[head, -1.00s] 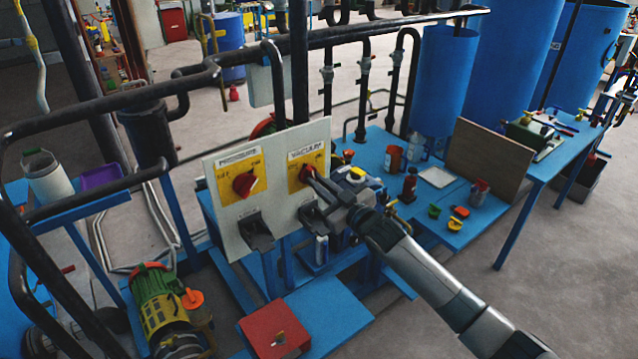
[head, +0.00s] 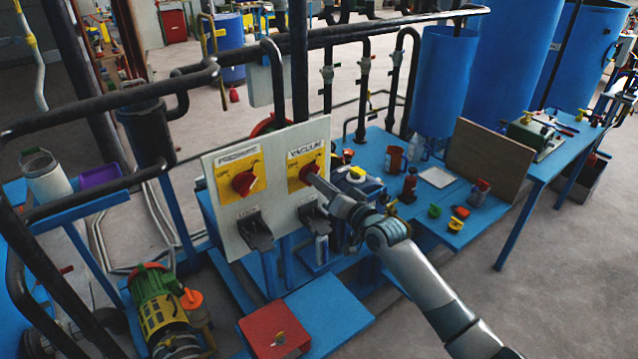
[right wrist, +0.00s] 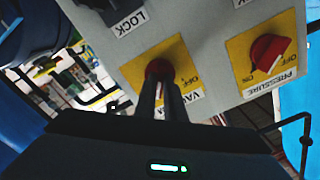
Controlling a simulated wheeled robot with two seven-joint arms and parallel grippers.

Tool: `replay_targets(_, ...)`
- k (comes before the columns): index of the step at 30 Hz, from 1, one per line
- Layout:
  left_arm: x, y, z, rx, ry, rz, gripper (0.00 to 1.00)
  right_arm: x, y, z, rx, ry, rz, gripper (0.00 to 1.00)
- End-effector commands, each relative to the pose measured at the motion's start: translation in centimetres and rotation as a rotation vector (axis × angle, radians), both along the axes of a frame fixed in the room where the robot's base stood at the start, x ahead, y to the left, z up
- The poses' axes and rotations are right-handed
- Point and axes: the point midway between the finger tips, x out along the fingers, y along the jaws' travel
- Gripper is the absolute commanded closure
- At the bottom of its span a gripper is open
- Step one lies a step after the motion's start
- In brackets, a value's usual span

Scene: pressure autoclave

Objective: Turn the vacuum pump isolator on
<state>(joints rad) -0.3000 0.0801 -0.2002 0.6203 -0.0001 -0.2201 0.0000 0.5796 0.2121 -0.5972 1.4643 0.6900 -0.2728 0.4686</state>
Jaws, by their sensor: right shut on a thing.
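The vacuum isolator is a red rotary knob (head: 309,172) on a yellow plate (head: 296,182) under a VACUUM label, at the right of a pale panel (head: 232,216). My right gripper (head: 318,181) is at this knob, its fingers shut on it. In the right wrist view the two fingers (right wrist: 170,92) reach the red knob (right wrist: 159,69) and cover most of it. I cannot read which way the knob points. A like red knob under a PRESSURE label (head: 243,182) sits to the left; it also shows in the right wrist view (right wrist: 270,52). My left gripper is not in view.
Two dark lockout brackets (head: 256,232) jut from the panel below the knobs. Black pipes (head: 120,97) run above and left. A blue bench (head: 462,205) with small items lies right. A red box (head: 274,330) sits below in front.

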Motion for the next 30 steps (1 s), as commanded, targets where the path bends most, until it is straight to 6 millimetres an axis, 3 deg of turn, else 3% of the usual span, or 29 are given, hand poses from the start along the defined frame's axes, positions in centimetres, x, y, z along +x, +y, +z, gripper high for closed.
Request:
replay_targets(9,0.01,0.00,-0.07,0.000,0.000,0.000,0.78,-0.01,0.00,-0.11,0.100,0.075,0.000,1.00)
replay_targets(23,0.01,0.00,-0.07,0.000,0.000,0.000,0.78,-0.01,0.00,-0.11,0.114,0.085,0.000,1.00)
replay_targets(24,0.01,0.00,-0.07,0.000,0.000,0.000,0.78,-0.01,0.00,-0.11,0.114,0.085,0.000,0.83)
replay_targets(26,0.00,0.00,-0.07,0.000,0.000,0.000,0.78,-0.01,0.00,-0.11,0.113,0.084,0.000,0.72)
replay_targets(30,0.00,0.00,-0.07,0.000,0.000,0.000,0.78,0.00,0.00,-0.08,0.112,0.083,0.000,0.72)
